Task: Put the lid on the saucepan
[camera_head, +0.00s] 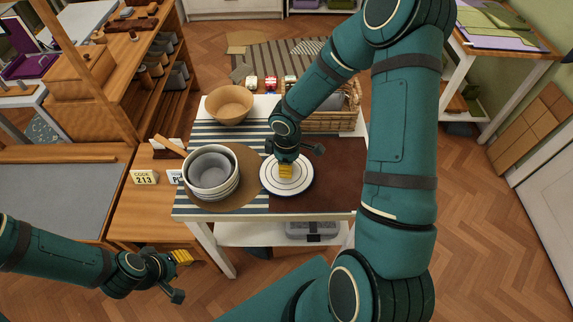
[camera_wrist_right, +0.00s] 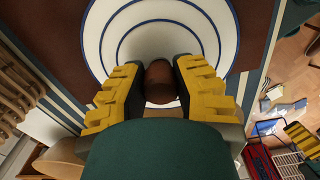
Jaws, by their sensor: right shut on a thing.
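The lid is a white disc with dark rings (camera_head: 301,190), on or just above the table right of the saucepan; I cannot tell if it touches. Its brown knob (camera_wrist_right: 160,82) shows in the right wrist view between the yellow fingertips of my right gripper (camera_wrist_right: 160,85). That gripper, also in the head view (camera_head: 286,171), is shut on the knob from above. The saucepan (camera_head: 212,172) is a pale grey, open pot with a wooden handle pointing back left. It stands on a round brown mat (camera_head: 240,194). My left gripper (camera_head: 182,270) is low at the left, away from both; its opening is unclear.
A wooden bowl (camera_head: 229,104) stands behind the saucepan. A wicker basket (camera_head: 335,120) stands at the table's back right. Small cards, one reading "CODE 213" (camera_head: 145,177), stand left of the saucepan. The table's dark right part (camera_head: 340,180) looks clear.

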